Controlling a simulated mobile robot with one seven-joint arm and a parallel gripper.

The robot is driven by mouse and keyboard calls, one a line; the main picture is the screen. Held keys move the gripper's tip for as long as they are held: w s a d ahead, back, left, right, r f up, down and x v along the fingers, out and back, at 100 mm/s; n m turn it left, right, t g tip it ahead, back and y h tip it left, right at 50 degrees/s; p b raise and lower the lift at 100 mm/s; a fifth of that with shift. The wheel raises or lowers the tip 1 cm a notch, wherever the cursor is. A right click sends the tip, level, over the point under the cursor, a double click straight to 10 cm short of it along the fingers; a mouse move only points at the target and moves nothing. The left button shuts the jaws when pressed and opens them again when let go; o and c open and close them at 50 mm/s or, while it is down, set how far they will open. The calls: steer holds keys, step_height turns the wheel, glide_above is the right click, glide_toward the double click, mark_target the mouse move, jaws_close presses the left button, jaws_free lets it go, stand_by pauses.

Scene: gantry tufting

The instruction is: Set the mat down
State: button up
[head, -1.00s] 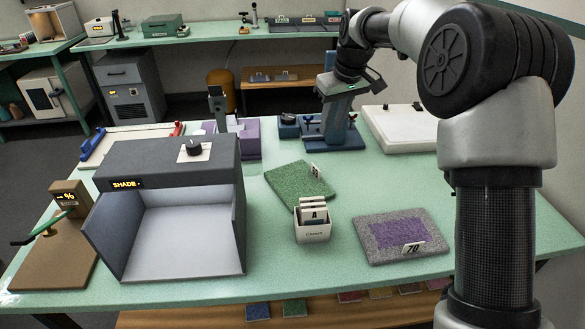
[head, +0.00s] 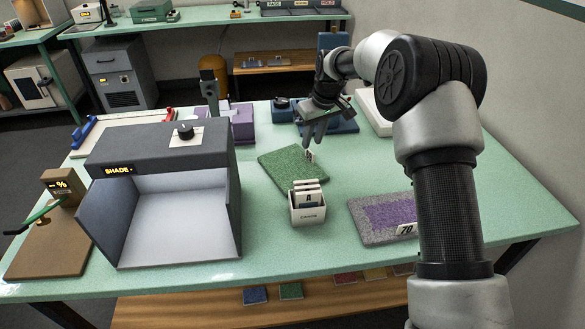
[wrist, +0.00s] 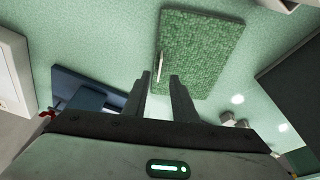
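A green mat (head: 285,168) lies flat on the table behind a small white card box. A small white tag stands up on its right part. It also shows in the wrist view (wrist: 205,50), with the tag along its left edge. My gripper (head: 311,138) is above the table just behind the mat's far right edge. A grey mat (head: 365,232) with a purple centre and a card marked 70 lies to the right, partly hidden by my arm.
The white card box (head: 307,214) stands in front of the green mat. A grey shade booth (head: 166,212) fills the left. A blue stand (head: 340,127) and a purple device (head: 243,125) are behind. Clear table lies between the booth and the green mat.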

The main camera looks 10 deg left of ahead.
mark_target(310, 151)
steer(key=x, duration=0.4)
steer(key=shift+d+f, duration=0.1)
steer(key=shift+f, duration=0.35)
jaws_close()
stand_by(0.9)
